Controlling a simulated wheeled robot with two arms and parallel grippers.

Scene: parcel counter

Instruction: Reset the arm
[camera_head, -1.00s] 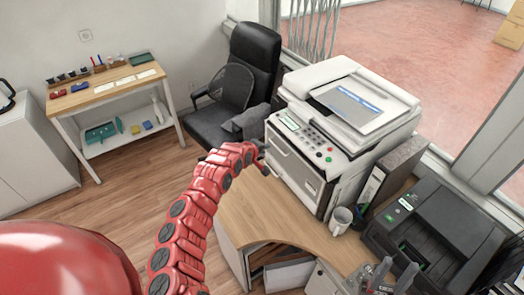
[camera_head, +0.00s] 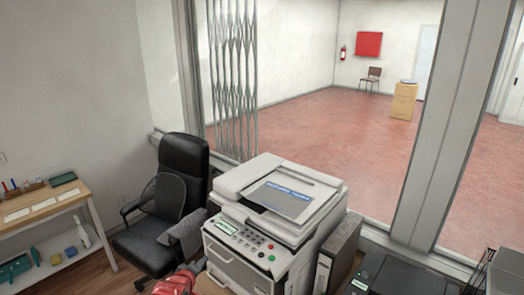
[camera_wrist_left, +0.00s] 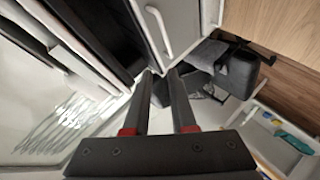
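My left gripper (camera_wrist_left: 160,78) shows in the left wrist view with its two dark fingers apart and nothing between them. It is open and empty. In the head view only a piece of my red left arm (camera_head: 177,281) shows at the bottom edge, in front of the office chair and left of the printer. The gripper itself is hard to make out there. My right arm and right gripper are not in view.
A large white printer (camera_head: 262,250) stands close to my left arm, with a grey binder (camera_head: 337,252) beside it. A black office chair (camera_head: 183,165) is behind the arm. A wooden side table (camera_head: 70,200) stands at the left. A black device (camera_head: 395,278) is at lower right.

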